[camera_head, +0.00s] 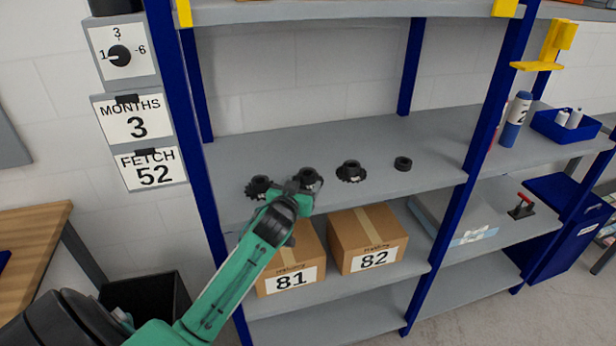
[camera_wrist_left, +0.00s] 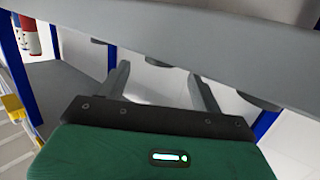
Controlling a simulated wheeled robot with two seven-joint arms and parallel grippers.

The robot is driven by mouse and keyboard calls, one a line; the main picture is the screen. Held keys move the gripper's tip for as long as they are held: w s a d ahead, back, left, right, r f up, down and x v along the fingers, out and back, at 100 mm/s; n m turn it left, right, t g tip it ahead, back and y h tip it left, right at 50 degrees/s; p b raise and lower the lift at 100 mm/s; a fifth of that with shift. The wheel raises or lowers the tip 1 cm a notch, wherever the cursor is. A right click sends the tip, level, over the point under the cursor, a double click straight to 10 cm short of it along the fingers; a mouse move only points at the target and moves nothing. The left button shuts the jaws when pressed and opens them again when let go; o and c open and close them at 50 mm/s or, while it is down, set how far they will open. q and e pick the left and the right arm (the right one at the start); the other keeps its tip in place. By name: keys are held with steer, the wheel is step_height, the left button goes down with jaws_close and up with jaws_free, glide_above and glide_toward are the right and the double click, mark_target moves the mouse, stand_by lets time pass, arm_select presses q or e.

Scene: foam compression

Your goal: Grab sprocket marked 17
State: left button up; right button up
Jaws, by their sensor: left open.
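Several dark toothed sprockets stand in a row on the grey middle shelf (camera_head: 330,140) in the head view. They are a far-left one (camera_head: 258,187), one at my gripper (camera_head: 308,177), one to its right (camera_head: 351,172) and a smaller smooth-looking ring (camera_head: 403,163) at the right end. No mark 17 is readable on any. My left gripper (camera_head: 298,187) is at the shelf's front edge, by the second sprocket and partly covering it. In the left wrist view its fingers (camera_wrist_left: 159,70) are spread and empty, with a dark part (camera_wrist_left: 158,62) beyond and between the tips. My right gripper is not in view.
Boxes marked 81 (camera_head: 291,262) and 82 (camera_head: 366,240) sit on the shelf below. Blue uprights (camera_head: 180,130) bound the bay. Signs reading MONTHS 3 (camera_head: 135,120) and FETCH 52 (camera_head: 150,168) hang at left. The shelf behind the sprockets is clear.

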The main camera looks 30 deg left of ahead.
mark_target(305, 178)
arm_select(q)
steer(key=shift+w+a, duration=0.1)
steer(key=shift+w, duration=0.15)
steer(key=p+x, duration=0.2)
steer(key=x, duration=0.2)
steer(key=shift+s+a+f, duration=0.1)
steer(key=shift+w+a+f+p, duration=0.1)
steer(key=shift+w+f+p, duration=0.05)
steer(key=shift+w+p, duration=0.2)
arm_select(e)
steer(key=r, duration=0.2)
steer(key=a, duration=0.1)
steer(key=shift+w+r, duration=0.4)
arm_select(q)
steer(key=shift+c, duration=0.5)
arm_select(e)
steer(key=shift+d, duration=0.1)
arm_select(q)
steer(key=c, duration=1.1)
jaws_close()
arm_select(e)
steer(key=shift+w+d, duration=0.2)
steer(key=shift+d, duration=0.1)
